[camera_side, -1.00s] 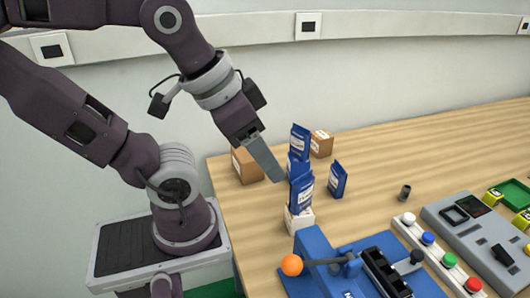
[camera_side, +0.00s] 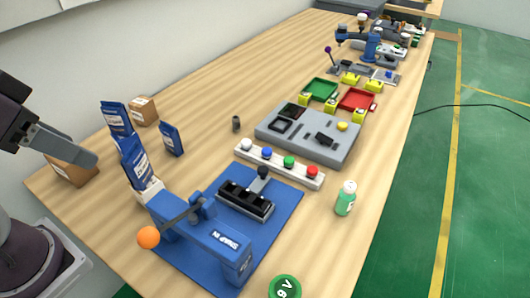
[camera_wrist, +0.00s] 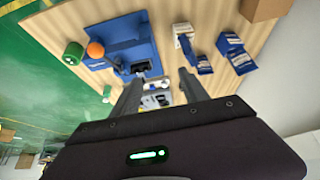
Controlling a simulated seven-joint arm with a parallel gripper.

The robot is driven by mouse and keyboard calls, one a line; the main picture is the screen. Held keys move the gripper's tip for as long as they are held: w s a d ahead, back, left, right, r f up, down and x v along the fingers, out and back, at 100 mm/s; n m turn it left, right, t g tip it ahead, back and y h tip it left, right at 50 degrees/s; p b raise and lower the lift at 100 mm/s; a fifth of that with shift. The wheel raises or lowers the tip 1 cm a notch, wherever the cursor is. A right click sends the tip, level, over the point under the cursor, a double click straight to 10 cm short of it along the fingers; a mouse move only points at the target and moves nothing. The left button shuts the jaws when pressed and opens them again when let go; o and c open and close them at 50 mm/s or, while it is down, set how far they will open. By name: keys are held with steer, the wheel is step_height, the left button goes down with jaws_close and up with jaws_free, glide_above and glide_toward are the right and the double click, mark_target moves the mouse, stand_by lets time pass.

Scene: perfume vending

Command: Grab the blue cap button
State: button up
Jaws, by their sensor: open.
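The blue cap button (camera_side: 266,153) is a small round blue cap on a white strip (camera_side: 302,175). It sits between a white button (camera_side: 246,145) and a green button (camera_side: 289,161), with a red button (camera_side: 312,171) at the end. My gripper (camera_side: 92,158) is at the left in the side view, beyond the blue pouches and well away from the button. In the wrist view my gripper (camera_wrist: 160,78) shows two fingers apart with nothing held.
Blue pouches (camera_side: 135,163) stand between my gripper and the strip; another pouch (camera_side: 171,138) stands nearby. A blue press (camera_side: 205,235) with an orange knob (camera_side: 148,237) is in front. A grey panel (camera_side: 300,142) lies behind the strip. A green bottle (camera_side: 346,199) stands at right.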

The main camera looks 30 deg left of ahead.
steer(key=shift+c, duration=0.4)
steer(key=shift+c, duration=1.2)
